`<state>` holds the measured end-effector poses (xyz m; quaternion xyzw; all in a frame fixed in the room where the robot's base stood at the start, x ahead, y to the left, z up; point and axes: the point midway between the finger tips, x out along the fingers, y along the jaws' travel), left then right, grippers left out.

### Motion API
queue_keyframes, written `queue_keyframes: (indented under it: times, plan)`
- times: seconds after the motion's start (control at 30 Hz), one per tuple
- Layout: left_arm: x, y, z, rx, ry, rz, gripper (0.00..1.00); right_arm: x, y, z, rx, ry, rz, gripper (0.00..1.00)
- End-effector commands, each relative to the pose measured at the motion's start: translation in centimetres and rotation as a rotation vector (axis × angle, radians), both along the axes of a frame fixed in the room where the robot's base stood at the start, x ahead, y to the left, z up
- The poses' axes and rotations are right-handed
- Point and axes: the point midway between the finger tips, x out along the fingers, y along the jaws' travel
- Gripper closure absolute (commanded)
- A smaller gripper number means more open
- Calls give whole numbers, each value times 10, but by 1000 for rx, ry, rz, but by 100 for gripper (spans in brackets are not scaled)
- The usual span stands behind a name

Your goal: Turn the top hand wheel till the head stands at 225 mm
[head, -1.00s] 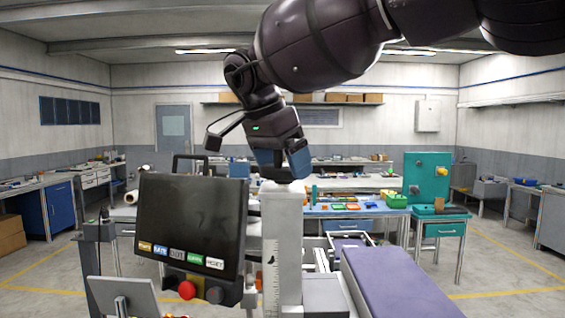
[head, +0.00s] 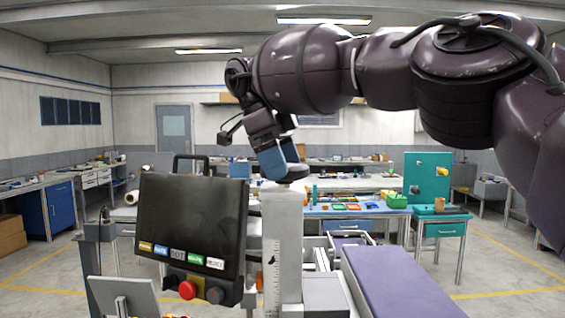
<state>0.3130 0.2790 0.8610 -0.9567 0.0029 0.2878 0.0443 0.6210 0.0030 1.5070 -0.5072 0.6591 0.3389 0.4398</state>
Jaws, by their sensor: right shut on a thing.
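The pale upright column (head: 283,235) stands just right of the picture's middle line, with a dark ruled scale (head: 272,270) low on its front. The top hand wheel (head: 292,185) is at the column's top and mostly hidden by my right gripper. My right gripper (head: 285,178) comes down from above, tilted, with its blue fingers shut on the wheel. The head and its reading on the scale are too small to make out. My left gripper is out of view.
A dark screen (head: 192,222) with labelled keys, a red button (head: 187,290) and a grey knob stands left of the column. A purple padded bed (head: 400,285) runs to the right.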

Motion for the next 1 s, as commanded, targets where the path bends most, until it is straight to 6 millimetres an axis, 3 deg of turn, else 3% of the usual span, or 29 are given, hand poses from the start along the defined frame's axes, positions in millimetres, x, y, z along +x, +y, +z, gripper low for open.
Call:
queue_keyframes:
  times: [0.5,1.0]
  plan:
    - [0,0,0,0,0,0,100,1,-1,3,1,-7,-407,33]
    - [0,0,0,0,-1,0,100,2,-1,3,3,-6,-528,33]
